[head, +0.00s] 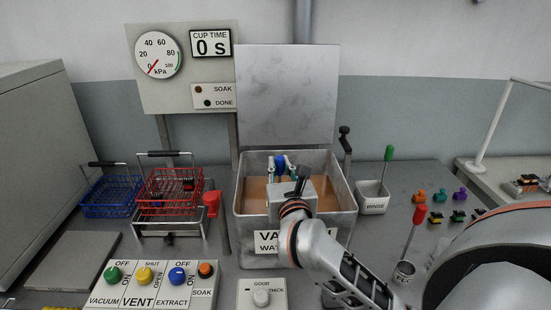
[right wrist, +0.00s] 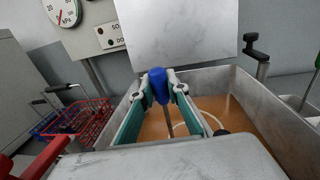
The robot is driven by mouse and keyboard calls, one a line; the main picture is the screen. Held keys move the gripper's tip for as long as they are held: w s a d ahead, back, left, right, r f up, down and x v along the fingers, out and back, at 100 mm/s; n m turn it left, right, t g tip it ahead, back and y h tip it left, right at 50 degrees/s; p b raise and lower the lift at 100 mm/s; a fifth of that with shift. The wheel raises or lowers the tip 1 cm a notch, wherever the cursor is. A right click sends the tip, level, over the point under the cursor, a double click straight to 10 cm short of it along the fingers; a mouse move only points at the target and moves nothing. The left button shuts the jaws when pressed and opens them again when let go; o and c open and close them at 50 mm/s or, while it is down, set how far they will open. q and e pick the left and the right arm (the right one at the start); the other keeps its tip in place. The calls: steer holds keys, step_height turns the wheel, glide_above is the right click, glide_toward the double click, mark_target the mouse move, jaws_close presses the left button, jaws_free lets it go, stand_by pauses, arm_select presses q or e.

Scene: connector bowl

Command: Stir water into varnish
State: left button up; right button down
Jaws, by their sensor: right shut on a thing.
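The open metal tank (head: 247,225) stands at the middle of the bench with amber varnish (head: 255,196) in it. Its label is partly hidden by my right arm. My right gripper (head: 280,166) is over the tank, shut on the blue handle of a stirrer (right wrist: 158,86). In the right wrist view the fingers (right wrist: 160,100) close on both sides of the handle. The grey shaft points down toward the varnish; its lower end is hidden. A pale curved line (right wrist: 205,118) shows on the varnish. My left gripper is not in view.
A red basket (head: 172,190) on a stand and a blue basket (head: 110,195) are left of the tank. A rinse cup (head: 372,203) with a green-handled tool stands right. The control panel (head: 150,290) and a GOOD/THICK gauge (head: 262,294) are in front. The raised lid (head: 287,95) stands behind.

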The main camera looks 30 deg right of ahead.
steer(key=s+d, duration=0.1)
steer(key=d, duration=0.8)
steer(key=shift+b, duration=0.45)
steer(key=shift+s, duration=0.1)
